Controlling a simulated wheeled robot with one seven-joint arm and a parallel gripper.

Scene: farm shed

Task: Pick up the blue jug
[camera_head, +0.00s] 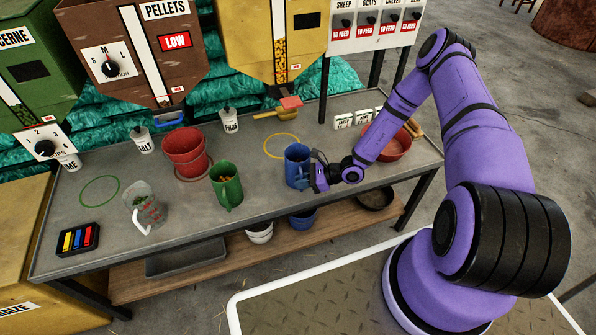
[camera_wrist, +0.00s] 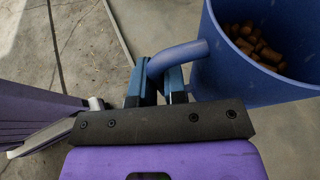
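The blue jug (camera_head: 297,152) stands upright at the right-centre of the bench, near its front edge. In the wrist view the jug (camera_wrist: 265,82) fills the upper right, with brown pellets inside. Its curved handle (camera_wrist: 180,57) runs down between the fingers of my gripper (camera_wrist: 157,88), which are close on both sides of it. In the head view my gripper (camera_head: 312,178) reaches the jug from the right, at its handle side. The jug's base is partly hidden by the gripper, so I cannot tell whether it touches the bench.
A green jug (camera_head: 226,186) and a clear jug (camera_head: 146,212) stand to the left on the bench (camera_head: 105,170). A red pot (camera_head: 184,150) is behind them. A red bowl (camera_head: 392,143) sits behind my forearm. A yellow ring (camera_head: 267,152) lies on clear bench behind the blue jug.

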